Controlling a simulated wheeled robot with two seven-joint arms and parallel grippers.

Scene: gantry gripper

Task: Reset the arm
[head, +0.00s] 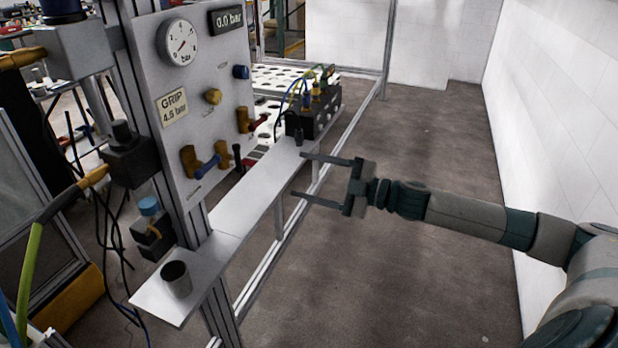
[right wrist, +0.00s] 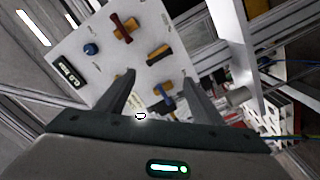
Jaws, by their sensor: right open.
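My right arm (head: 480,216) comes in from the right in the head view. My right gripper (head: 303,175) is open and empty, its two fingers pointing left toward the narrow metal shelf. It hangs over the shelf's right edge, in front of the panel with the valves. In the right wrist view the open fingers (right wrist: 158,85) spread below the valve panel (right wrist: 135,50), with nothing between them but the panel behind. My left gripper is not in view.
The grey panel (head: 190,130) carries a gauge (head: 178,43), a 0.0 bar display (head: 227,20) and several valves. A white wall (head: 560,110) closes the right. The floor (head: 420,285) between is clear.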

